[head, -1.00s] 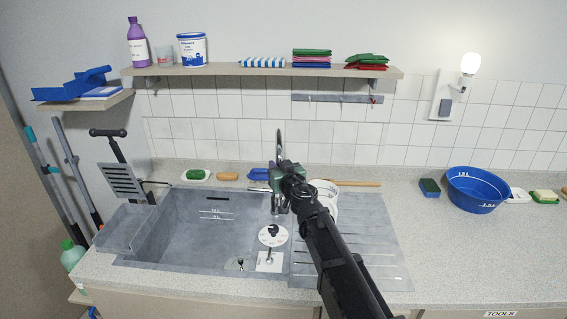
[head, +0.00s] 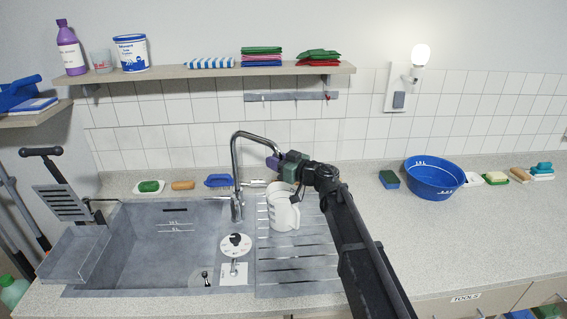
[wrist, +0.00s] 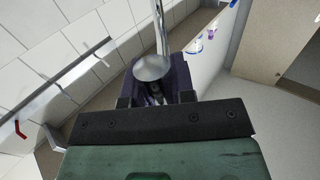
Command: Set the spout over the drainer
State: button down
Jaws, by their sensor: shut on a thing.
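The chrome spout (head: 234,165) rises from the tap base between the sink and the grooved drainer (head: 315,268). It arches to the right, so its outer end is over the back left part of the drainer, above a white jug (head: 284,212). My gripper (head: 275,160) is shut on the spout's outer end. In the wrist view the spout (wrist: 152,66) comes down between my purple fingers (wrist: 157,88). The fingers and wrist partly hide the spout's tip in the head view.
The grey sink basin (head: 150,240) lies left of the tap. A round white dial (head: 235,245) sits in front of the tap. A blue bowl (head: 435,178) and sponge (head: 389,180) stand right of the drainer. A shelf (head: 210,75) runs above.

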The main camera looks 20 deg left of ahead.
jog(key=shift+w, duration=0.3)
jog(key=c, duration=1)
grip_release()
jog(key=v, duration=1)
jog(key=shift+s+d, duration=0.1)
jog(key=shift+d, duration=0.3)
